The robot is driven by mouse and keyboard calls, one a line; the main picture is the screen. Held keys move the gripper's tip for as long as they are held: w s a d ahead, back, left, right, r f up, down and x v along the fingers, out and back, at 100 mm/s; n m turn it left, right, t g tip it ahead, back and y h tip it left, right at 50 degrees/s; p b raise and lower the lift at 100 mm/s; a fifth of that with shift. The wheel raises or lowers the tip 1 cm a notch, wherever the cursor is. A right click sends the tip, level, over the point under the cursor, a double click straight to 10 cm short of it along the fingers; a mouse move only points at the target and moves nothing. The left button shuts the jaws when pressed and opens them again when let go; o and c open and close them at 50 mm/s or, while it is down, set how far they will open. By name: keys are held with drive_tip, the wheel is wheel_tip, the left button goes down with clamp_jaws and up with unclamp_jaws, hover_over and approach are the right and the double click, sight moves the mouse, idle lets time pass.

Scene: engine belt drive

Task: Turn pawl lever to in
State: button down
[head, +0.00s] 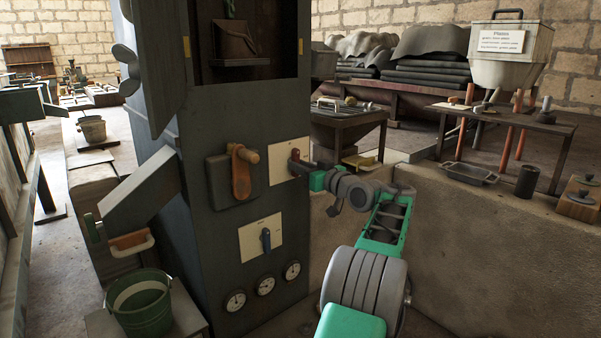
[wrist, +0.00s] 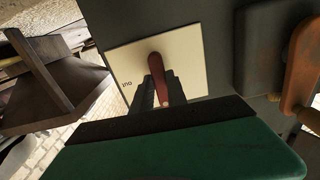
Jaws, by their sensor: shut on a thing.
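The pawl lever (wrist: 158,76) is a small dark red handle on a cream plate (wrist: 125,62), upright in the wrist view with its rounded top uppermost. Small lettering shows at the plate's left, too small to read surely. My gripper (head: 297,166) reaches in from the right. In the wrist view my gripper (wrist: 155,96) has its dark fingers shut on the lever's lower part, close to the plate.
A dark box with an orange-brown lever (head: 240,172) is left of the plate. A second cream plate with a dark blue lever (head: 266,239) is below, above several gauges (head: 265,285). A green bucket (head: 141,302) stands lower left. A low stone wall (head: 480,225) is right.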

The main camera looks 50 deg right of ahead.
drive_tip(key=shift+f, duration=0.1)
idle(0.4)
drive_tip(key=c, duration=1.3)
unclamp_jaws()
drive_tip(key=p+v, duration=0.1)
drive_tip(key=v, duration=0.6)
drive_tip(key=shift+s, duration=0.4)
